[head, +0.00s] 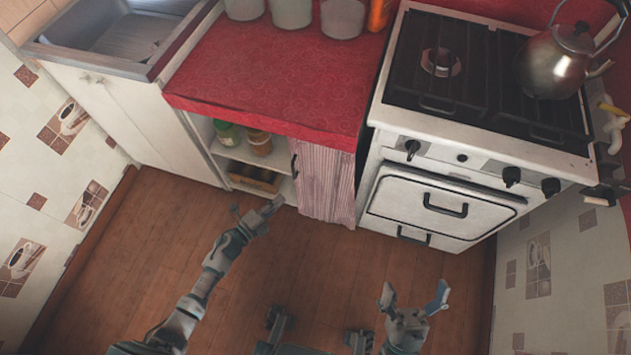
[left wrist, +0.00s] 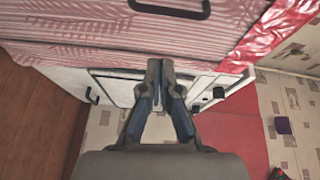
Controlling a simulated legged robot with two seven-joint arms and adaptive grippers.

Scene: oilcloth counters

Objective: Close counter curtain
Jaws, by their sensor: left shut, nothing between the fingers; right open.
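The counter curtain (head: 325,182), pink and striped, hangs under the red counter. It covers the right part of the front, and the left part is open. A dark handle (head: 293,166) sits at the curtain's left edge. My left gripper (head: 262,211) is low in front of the open shelves, left of and below the handle in the head view. In the left wrist view its fingertips (left wrist: 160,66) are together and empty. The curtain (left wrist: 70,50) and handle (left wrist: 172,10) show beyond them there. My right gripper (head: 414,296) is open and empty over the floor, away from the curtain.
The open shelves (head: 225,150) hold jars and a crate. A white stove (head: 440,200) with a kettle (head: 553,62) stands right of the counter. A sink (head: 120,40) is at the left. The wooden floor (head: 130,250) in front is clear.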

